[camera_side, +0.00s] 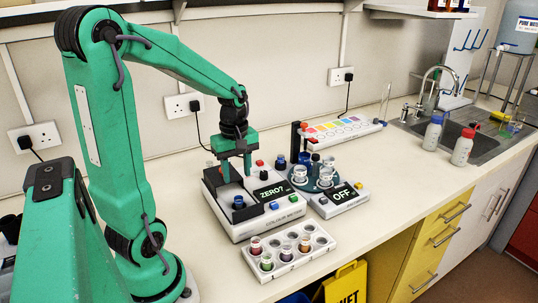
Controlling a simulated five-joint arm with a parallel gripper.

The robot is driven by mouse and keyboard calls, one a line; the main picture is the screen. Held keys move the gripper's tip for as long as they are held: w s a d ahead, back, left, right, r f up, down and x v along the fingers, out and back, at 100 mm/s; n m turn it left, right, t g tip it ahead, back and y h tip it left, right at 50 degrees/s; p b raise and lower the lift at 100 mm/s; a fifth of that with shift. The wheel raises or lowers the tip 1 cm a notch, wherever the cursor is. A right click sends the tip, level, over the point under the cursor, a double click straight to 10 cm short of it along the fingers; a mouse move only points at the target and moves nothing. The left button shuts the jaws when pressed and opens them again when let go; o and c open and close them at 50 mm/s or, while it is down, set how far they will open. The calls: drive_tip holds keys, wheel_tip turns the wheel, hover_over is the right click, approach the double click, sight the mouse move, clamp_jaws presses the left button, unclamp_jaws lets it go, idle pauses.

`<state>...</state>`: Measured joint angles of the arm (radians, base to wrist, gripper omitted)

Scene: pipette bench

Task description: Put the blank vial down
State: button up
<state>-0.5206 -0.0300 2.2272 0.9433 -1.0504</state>
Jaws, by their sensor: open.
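My gripper (236,169) points down over the white meter (245,228), its jaws apart. The meter has a dark well area, and its display (272,191) reads "ZERO?". A dark blue round piece (239,202) sits on the meter just below and in front of the jaws; I cannot tell whether it is a cap or a vial. I cannot pick out the blank vial for certain. Clear vials with pale contents (299,173) stand on a round teal platform (309,184) to the right. A white rack (290,263) in front holds several vials with coloured contents and has some empty holes.
A second unit (340,199) with an "OFF" display stands right of the meter. A colour chart tray (342,132) lies behind it. Two wash bottles (447,138) stand by the sink (480,141). The bench between the "OFF" unit and the bottles is clear.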

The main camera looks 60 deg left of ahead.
drive_tip(key=shift+r, duration=1.75)
drive_tip(key=s+d+r+m+t, duration=0.2)
drive_tip(key=d+r+m, duration=0.1)
drive_tip(key=d+m, duration=0.4)
drive_tip(key=s+d+r+m+t, duration=0.2)
drive_tip(key=d+r+m+t, duration=0.1)
drive_tip(key=d+m, duration=0.5)
drive_tip(key=m, duration=0.3)
drive_tip(key=shift+s+d+t, duration=0.25)
drive_tip(key=shift+s+t, duration=0.05)
